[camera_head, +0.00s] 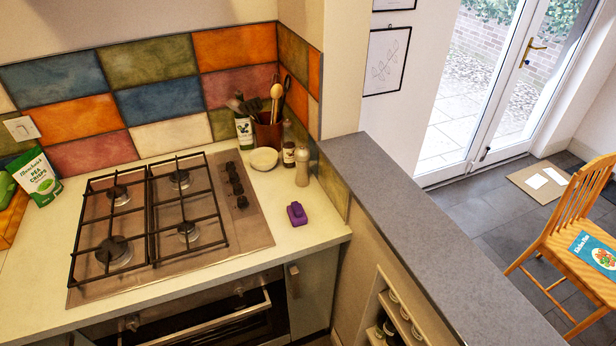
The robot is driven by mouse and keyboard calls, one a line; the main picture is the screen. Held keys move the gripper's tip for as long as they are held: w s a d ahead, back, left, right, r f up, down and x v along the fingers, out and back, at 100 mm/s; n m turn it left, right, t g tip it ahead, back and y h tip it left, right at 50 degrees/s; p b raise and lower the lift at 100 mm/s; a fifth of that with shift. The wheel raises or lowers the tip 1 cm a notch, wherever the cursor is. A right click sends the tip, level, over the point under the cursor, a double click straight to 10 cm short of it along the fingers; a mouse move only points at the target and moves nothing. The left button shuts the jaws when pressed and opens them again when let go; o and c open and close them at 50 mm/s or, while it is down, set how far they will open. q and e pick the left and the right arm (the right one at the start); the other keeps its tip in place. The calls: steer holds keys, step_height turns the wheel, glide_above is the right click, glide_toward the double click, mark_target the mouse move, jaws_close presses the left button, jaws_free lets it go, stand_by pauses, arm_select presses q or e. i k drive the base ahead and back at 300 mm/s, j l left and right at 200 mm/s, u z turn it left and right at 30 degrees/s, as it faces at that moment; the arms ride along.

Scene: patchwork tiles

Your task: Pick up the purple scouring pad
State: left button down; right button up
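The purple scouring pad (296,214) lies on the pale worktop (318,227), to the right of the gas hob and near the worktop's right end. Nothing touches it and it is in full view. Neither of my grippers shows in the head view.
The gas hob (262,238) with black grates fills the middle worktop. Behind the pad stand a pepper mill (302,168), a small bowl (264,159), bottles and a utensil pot (268,135). A raised grey ledge (400,200) borders the right. The worktop around the pad is clear.

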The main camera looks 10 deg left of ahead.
mark_target(295, 213)
steer(key=u, duration=1.05)
steer(key=k+j, duration=0.3)
steer(key=j, duration=0.2)
steer(key=i+j, duration=0.2)
steer(key=i+j+z, duration=0.15)
steer(key=j, duration=0.3)
steer(key=i, duration=0.1)
